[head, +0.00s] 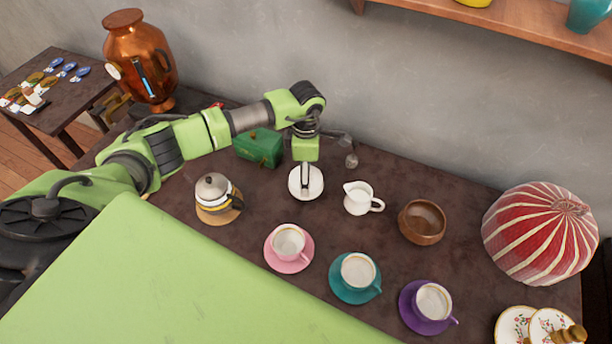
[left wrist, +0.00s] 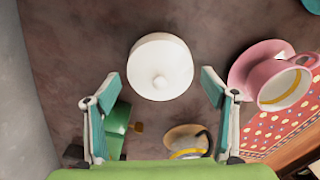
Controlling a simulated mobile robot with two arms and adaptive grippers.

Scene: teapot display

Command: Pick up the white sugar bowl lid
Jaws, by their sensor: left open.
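The white sugar bowl (head: 296,190) stands on the dark table in the head view, directly under my left gripper (head: 306,172). Its round white lid (left wrist: 160,60) with a small centre knob fills the upper middle of the left wrist view and hides most of the bowl. My left gripper (left wrist: 160,84) is open, its two fingers apart with the lid's near edge between and just beyond the tips. Nothing is held. I cannot tell the exact height gap to the lid. My right gripper is not in view.
A white creamer (head: 359,198) and wooden bowl (head: 422,222) stand to the right. Pink (head: 288,243), teal (head: 357,273) and purple (head: 431,303) cups on saucers stand in front.

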